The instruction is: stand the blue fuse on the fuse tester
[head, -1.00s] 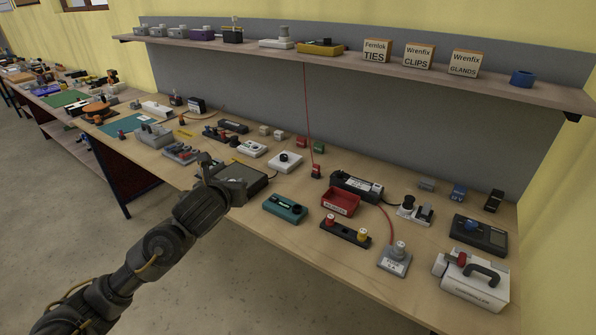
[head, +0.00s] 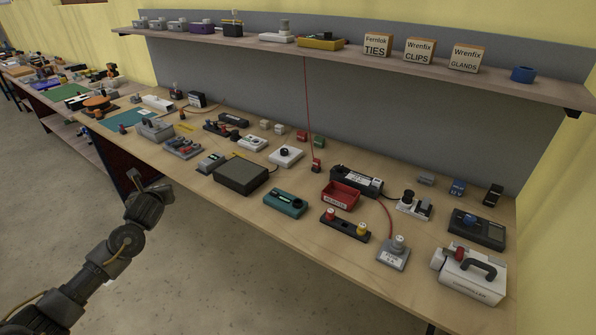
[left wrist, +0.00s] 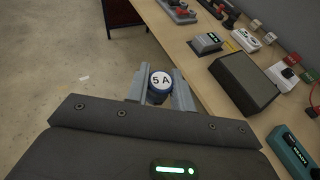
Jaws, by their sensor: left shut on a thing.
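The blue fuse (left wrist: 159,86), a short cylinder with a white top marked 5 A, is between the two grey fingers of my left gripper (left wrist: 160,92) in the left wrist view. The fingers are shut on it. In the head view my left gripper (head: 146,182) is over the floor, off the bench's front edge; the fuse cannot be made out there. A teal device (head: 286,203) with a lit display and a round dark spot, seemingly the fuse tester, lies near the bench's front edge. It shows partly in the left wrist view (left wrist: 292,150), right of the gripper and apart from it.
A dark box (head: 241,174) stands left of the teal device, close to the bench edge. A red bin (head: 341,196) and a dark strip with red and yellow knobs (head: 345,228) lie to the right.

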